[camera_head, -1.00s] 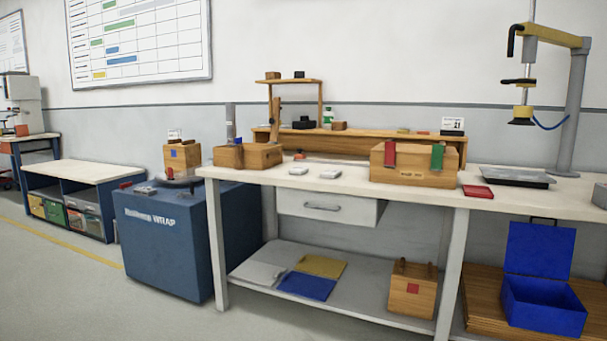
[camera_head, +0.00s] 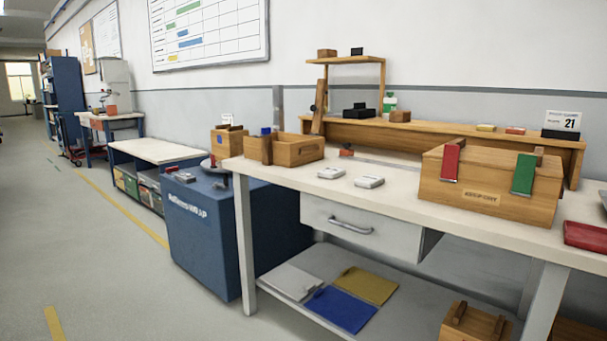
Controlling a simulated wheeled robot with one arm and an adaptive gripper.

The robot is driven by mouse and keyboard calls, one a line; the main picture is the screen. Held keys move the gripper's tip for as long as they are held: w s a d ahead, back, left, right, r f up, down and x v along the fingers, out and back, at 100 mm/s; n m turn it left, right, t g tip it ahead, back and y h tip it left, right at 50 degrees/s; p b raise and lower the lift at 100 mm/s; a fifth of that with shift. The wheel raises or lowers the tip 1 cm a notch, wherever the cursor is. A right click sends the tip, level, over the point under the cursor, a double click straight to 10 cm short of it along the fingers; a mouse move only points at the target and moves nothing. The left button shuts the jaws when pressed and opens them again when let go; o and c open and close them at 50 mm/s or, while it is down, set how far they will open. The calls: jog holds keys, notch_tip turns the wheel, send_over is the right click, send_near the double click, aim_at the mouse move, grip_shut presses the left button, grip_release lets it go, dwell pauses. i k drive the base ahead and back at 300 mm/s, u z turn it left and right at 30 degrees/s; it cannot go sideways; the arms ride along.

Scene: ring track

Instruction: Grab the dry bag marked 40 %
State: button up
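No bag with a readable 40 % mark shows. Two small pale packets lie flat on the bench top, a left packet (camera_head: 331,172) and a right packet (camera_head: 369,181). They lie apart, near the front edge above the drawer. They are too small to read, and I cannot tell whether either is a dry bag. My gripper is not in view.
The white workbench (camera_head: 400,201) carries an open wooden box (camera_head: 298,152) at left and a wooden chest (camera_head: 485,197) with red and green straps at right. A blue cabinet (camera_head: 232,236) stands beside the bench. The floor (camera_head: 95,270) at left is clear.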

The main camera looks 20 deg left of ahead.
aim_at(369, 181)
jog(key=u, duration=0.85)
jog(key=i, duration=0.85)
jog(key=u, duration=1.25)
jog(key=i, duration=0.2)
jog(key=u, duration=0.25)
